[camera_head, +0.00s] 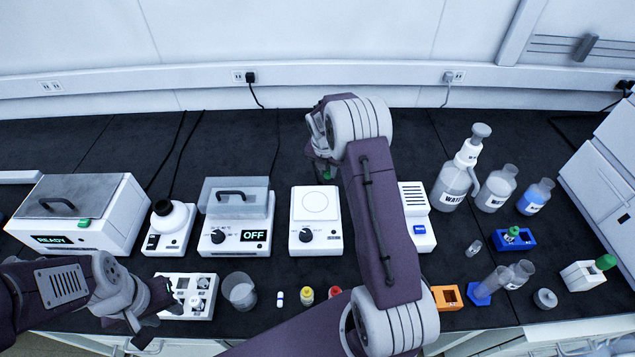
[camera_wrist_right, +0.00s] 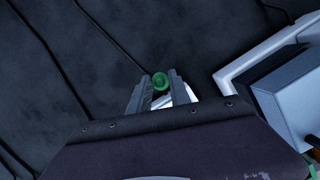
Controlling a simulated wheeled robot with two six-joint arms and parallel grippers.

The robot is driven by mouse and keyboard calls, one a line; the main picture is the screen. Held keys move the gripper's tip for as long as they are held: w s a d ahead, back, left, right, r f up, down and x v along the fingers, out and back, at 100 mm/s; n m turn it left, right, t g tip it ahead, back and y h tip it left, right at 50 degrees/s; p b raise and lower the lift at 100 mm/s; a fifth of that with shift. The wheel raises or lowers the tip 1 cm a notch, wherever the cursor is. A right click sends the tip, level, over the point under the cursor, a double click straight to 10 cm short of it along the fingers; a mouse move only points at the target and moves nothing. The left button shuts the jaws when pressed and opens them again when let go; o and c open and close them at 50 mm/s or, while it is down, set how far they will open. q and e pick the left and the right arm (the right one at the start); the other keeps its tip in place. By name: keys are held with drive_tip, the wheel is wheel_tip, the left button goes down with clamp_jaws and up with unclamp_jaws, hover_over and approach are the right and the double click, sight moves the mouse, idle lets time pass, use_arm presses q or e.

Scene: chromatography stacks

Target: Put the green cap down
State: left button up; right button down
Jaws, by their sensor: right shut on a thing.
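The green cap (camera_wrist_right: 160,81) is held between the two fingertips of my right gripper (camera_wrist_right: 161,88) in the right wrist view. In the head view the green cap (camera_head: 327,176) shows just under my right gripper (camera_head: 323,165), above the back part of the white hotplate device (camera_head: 316,241). The gripper and my arm partly hide the cap. My left gripper (camera_head: 158,314) is at the lower left, beside the white rack (camera_head: 188,311). Its fingers look apart and nothing shows between them.
A beaker (camera_head: 240,291) and small vials with yellow (camera_head: 307,293) and red caps stand in front. Bottles (camera_head: 495,187), a blue holder (camera_head: 514,239) and an orange block (camera_head: 447,297) stand to the right. The black bench behind the devices is mostly clear, apart from cables.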

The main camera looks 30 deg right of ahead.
drive_tip(key=shift+w+a+f, duration=0.75)
drive_tip(key=shift+w+a, duration=0.05)
drive_tip(key=shift+a, duration=0.15)
drive_tip(key=shift+f, duration=2.05)
drive_tip(key=shift+s+f, duration=0.1)
drive_tip(key=shift+f, duration=0.25)
drive_tip(key=c, duration=1.2)
unclamp_jaws()
drive_tip(key=shift+r, duration=0.1)
